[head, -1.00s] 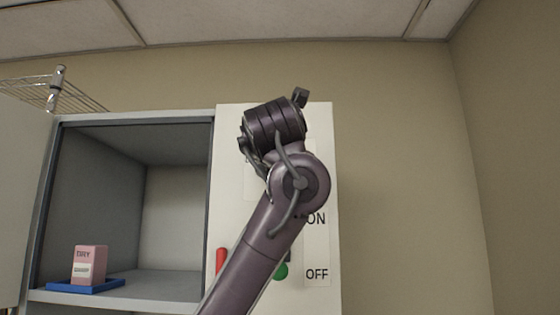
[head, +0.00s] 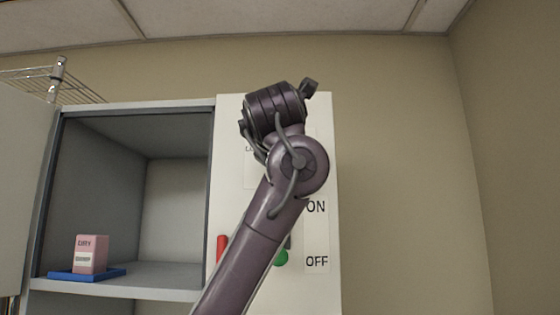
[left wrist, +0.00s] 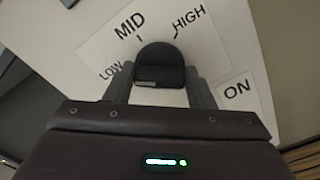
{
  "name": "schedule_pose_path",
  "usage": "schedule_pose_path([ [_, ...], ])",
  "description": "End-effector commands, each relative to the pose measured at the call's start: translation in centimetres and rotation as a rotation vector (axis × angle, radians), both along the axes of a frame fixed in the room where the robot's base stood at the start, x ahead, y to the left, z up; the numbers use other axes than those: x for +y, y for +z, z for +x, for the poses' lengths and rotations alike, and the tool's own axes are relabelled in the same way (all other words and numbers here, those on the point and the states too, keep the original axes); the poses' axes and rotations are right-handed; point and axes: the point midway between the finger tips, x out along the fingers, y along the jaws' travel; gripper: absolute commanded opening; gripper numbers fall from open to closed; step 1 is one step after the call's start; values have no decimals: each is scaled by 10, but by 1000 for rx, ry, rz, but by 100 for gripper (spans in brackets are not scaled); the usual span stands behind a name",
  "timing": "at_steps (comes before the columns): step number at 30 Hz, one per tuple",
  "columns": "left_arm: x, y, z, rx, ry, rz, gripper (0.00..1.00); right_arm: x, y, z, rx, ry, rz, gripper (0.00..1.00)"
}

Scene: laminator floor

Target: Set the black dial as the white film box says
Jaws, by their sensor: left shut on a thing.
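The black dial (left wrist: 160,66) sits on a white panel (head: 320,130) right of the open cabinet. In the left wrist view, LOW, MID and HIGH are printed around it, with short tick marks. The dial's own pointer cannot be made out. My left gripper (left wrist: 158,76) is shut on the dial, one finger on each side. In the head view, my left arm covers the dial and the gripper. No white film box shows; a pink box (head: 91,254) with a white label stands in the cabinet. My right gripper is not in view.
The pink box stands on a blue tray (head: 62,276) on the cabinet shelf (head: 165,283). Beside my arm, the panel carries a red handle (head: 222,246), a green round part (head: 281,258) and an ON/OFF label (head: 316,235). A wire rack (head: 58,80) is at upper left.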

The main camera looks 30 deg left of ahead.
Motion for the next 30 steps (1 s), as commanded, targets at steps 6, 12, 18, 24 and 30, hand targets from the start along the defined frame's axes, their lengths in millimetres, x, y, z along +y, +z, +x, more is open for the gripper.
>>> schedule_pose_path([
  [6,-1,-5,0,99,-2,160,26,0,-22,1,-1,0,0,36],
  [12,-1,-5,1,199,-1,324,26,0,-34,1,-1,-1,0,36],
  [18,-1,-4,1,294,-1,478,26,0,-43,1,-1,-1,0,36],
  [24,-1,-5,1,373,-1,605,26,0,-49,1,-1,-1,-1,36],
  [30,-1,-5,1,428,-2,693,26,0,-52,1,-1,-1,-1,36],
])
